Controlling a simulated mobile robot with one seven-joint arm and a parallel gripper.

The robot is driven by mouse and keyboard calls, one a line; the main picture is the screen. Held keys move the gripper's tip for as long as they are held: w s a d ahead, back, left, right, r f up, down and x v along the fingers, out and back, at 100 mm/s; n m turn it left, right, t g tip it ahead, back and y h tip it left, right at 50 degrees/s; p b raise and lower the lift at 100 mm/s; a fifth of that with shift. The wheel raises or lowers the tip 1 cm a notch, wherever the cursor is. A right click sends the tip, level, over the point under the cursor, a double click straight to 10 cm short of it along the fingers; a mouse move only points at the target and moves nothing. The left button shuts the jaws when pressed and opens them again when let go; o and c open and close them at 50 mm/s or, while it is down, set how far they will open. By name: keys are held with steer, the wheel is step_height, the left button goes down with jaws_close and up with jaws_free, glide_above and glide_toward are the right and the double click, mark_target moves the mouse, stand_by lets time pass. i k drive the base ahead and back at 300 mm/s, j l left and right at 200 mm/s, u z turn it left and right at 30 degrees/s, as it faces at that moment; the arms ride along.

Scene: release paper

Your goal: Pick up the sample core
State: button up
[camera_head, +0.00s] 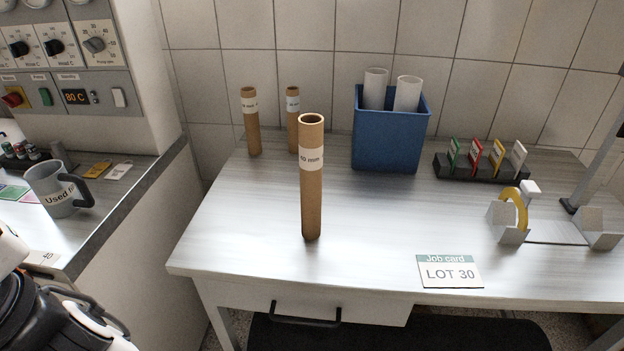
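A tall brown cardboard core (312,201) with a white label ending in "0 mm" stands upright on the table (240,225), near its front left, apart from other things. Two similar brown cores, one at the far left (252,131) and one beside it (293,128), stand upright near the wall. Their labels are too small to read fully. Which core is the sample core is not marked. My gripper's fingers do not show; only black and white parts of my arm are at the lower left corner, well away from the cores.
A blue bin (391,142) holds two white rolls. A rack (482,167) of coloured cards, a tape holder (508,222) and a job card "LOT 30" (450,271) are to the right. A grey mug (58,190) stands on the left counter. The table around the front core is clear.

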mark_target(311, 126)
steer(key=j+z, duration=0.4)
steer(key=j, duration=0.4)
steer(key=j+z, duration=0.4)
steer(key=j, duration=0.45)
steer(key=i, duration=0.45)
